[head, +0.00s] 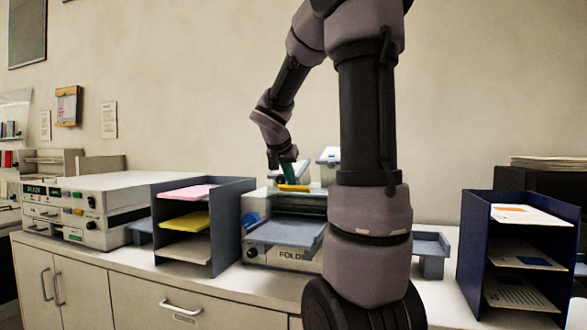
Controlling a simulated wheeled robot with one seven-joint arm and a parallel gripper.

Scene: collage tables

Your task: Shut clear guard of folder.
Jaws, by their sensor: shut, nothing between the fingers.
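The folder (283,257) is a pale machine on the counter, its front lettered "FOLD" and partly hidden by my arm. A grey tray (285,234) sticks out of its front above the lettering. A yellow strip (293,188) lies on top of the machine, with whitish upright parts behind it. I cannot clearly make out the clear guard or tell its angle. My gripper (290,180) is small in view, pointing down just above the yellow strip; it is shut and holds nothing. I cannot tell whether it touches the strip.
A blue sorter (246,215) with pink, yellow and white sheets stands left of the folder. A pale machine (90,205) is further left. Another dark blue sorter (473,240) stands at the right. My arm blocks the folder's right side.

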